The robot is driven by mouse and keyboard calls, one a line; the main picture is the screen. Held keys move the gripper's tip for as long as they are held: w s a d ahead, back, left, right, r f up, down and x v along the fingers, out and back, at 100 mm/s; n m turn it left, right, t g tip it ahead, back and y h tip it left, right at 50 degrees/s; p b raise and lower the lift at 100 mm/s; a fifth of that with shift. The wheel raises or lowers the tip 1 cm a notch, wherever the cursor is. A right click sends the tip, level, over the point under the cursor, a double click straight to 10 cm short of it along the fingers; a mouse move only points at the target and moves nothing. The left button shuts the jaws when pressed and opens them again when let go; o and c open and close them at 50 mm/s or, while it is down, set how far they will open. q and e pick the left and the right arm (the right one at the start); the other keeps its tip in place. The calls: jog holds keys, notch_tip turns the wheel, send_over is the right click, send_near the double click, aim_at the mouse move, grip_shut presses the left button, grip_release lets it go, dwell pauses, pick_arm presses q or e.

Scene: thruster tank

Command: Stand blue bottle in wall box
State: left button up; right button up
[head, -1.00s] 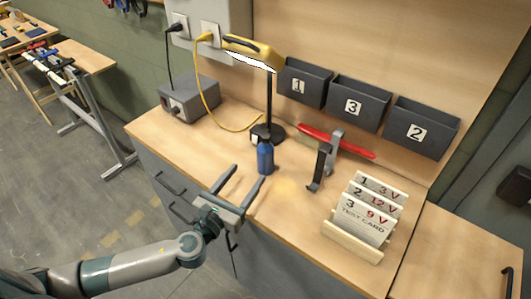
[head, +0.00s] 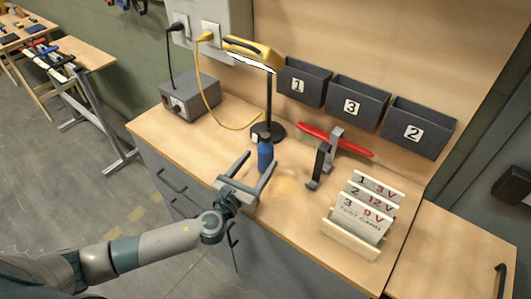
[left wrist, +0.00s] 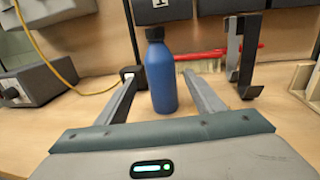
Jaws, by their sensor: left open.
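The blue bottle (head: 265,155) stands upright on the workbench, in front of the lamp's base. My left gripper (head: 259,162) is open, with its fingers pointing at the bottle from the front. In the left wrist view the bottle (left wrist: 160,75) rises between the two open fingers (left wrist: 160,88), with a gap on each side. The dark wall boxes hang on the back panel: box 1 (head: 304,83), box 3 (head: 357,103) and box 2 (head: 418,127). My right gripper is not in view.
A yellow-headed lamp (head: 268,105) stands behind the bottle.

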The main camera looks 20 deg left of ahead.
aim_at(262, 148)
pick_arm(q)
jog(key=shift+w+d+f, duration=0.1)
jog(key=shift+w+d, duration=0.1)
jog(key=shift+w, duration=0.55)
jog(key=shift+w+d, duration=0.15)
jog(key=shift+w, duration=0.55)
jog(key=c, duration=1.4)
jog(key=shift+r, duration=0.45)
notch_tip(262, 148, up, 3)
jog(key=shift+r, duration=0.15)
jog(key=s+d+r, duration=0.1)
jog(key=d+r, duration=0.1)
jog(key=d, duration=0.1)
jog(key=s+d+r, duration=0.1)
jog(key=d+r, duration=0.1)
jog(key=d, duration=0.2)
jog(key=s+d+r, duration=0.1)
jog(key=d+r, duration=0.2)
jog(key=d, duration=0.1)
jog(key=shift+s+d+b, duration=0.1)
jog(key=shift+s+b, duration=0.2)
jog(key=shift+b, duration=0.05)
